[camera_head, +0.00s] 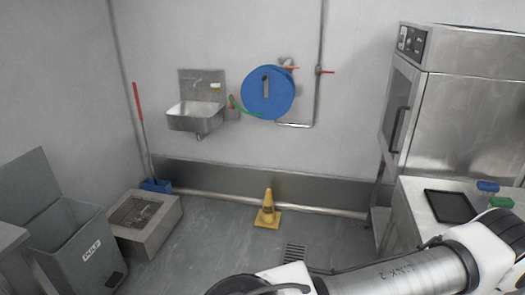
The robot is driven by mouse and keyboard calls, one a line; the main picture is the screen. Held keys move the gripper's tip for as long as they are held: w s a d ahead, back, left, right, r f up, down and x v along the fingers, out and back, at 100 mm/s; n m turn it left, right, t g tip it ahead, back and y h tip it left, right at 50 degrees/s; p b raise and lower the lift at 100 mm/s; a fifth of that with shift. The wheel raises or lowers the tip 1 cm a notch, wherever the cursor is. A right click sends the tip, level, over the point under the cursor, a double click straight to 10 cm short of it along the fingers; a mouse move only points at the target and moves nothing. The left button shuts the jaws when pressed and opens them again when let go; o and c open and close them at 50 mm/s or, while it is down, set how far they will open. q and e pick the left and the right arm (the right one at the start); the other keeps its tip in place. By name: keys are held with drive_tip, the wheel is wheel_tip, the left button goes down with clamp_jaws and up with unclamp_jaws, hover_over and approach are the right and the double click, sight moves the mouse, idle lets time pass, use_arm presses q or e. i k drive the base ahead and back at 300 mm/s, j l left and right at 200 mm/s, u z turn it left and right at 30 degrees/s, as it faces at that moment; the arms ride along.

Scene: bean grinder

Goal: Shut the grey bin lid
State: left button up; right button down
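The grey bin (62,258) stands at the left, with the label "PULP" on its front. Its grey lid (28,184) is open and stands up, tilted back, at the bin's rear left side. Part of the dark inside of the bin shows below the lid. The bin's lower part is cut off by the frame edge. Neither of my grippers shows in the head view. Only links of one of my arms show, across the bottom and lower right, well apart from the bin.
A low floor sink with a grate (145,222) stands right beside the bin. A grey surface (8,238) is at the far left edge. A yellow cone (267,212) stands mid-floor. A steel table (410,205) with a black tray (450,206) is at right. Floor between is clear.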

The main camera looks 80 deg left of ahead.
sight(28, 185)
drive_tip(key=i+u, duration=0.1)
drive_tip(key=u, duration=4.1)
drive_tip(key=i+l, duration=0.25)
drive_tip(key=i, duration=0.25)
drive_tip(key=i+l+u, duration=0.1)
drive_tip(key=i+l, duration=0.2)
drive_tip(key=i, duration=0.2)
drive_tip(key=i+l, duration=0.3)
drive_tip(key=i, duration=0.2)
drive_tip(key=i+l+u, duration=0.15)
drive_tip(key=i+l, duration=0.15)
drive_tip(key=i, duration=0.2)
